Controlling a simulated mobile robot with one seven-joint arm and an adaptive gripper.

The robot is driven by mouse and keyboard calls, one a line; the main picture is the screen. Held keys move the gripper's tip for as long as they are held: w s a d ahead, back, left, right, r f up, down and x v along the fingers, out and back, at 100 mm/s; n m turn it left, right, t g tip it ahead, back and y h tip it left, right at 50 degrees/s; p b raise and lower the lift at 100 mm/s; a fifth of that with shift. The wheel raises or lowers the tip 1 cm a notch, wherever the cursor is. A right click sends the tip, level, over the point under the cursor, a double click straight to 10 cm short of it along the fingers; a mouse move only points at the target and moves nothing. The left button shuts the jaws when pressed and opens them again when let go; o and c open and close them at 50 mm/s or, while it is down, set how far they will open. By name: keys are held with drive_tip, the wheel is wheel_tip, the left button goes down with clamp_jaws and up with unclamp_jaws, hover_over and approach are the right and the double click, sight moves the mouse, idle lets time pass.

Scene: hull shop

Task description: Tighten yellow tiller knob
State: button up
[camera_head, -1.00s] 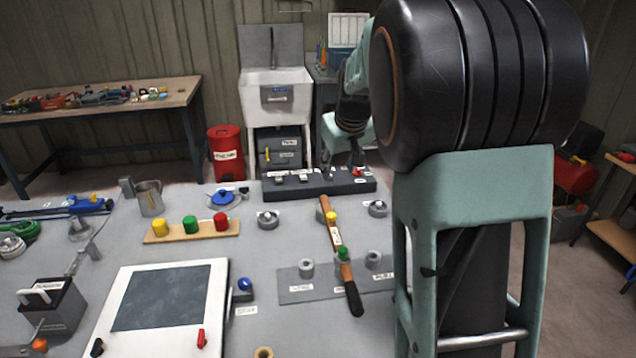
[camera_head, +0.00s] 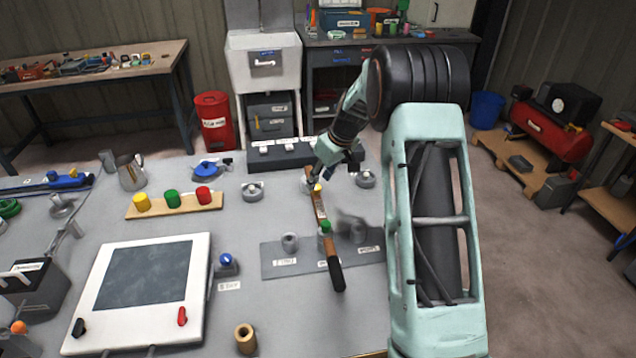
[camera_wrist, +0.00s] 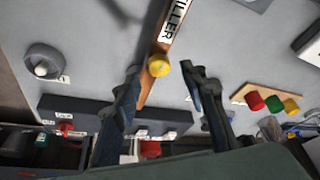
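The yellow tiller knob (camera_head: 317,188) sits on the far part of the wooden tiller (camera_head: 320,206), which lies on the grey bench. In the wrist view the round yellow knob (camera_wrist: 159,67) shows in the gap between my fingertips, close to the label "TILLER". My gripper (camera_wrist: 160,70) is open, with one finger either side of the knob in the picture and visible space between. I cannot tell whether the fingertips are level with the knob or above it. In the head view my gripper (camera_head: 312,182) is at the knob and partly hides it.
A green knob (camera_head: 325,228) is on the tiller nearer its dark grip. A wooden strip (camera_head: 184,208) with yellow, green and red knobs lies to the left. A dark labelled block (camera_head: 275,157) stands behind the tiller. Round grey fittings (camera_head: 254,191) stand nearby.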

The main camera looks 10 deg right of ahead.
sight(318, 188)
drive_tip(key=shift+x, duration=1.65)
clamp_jaws()
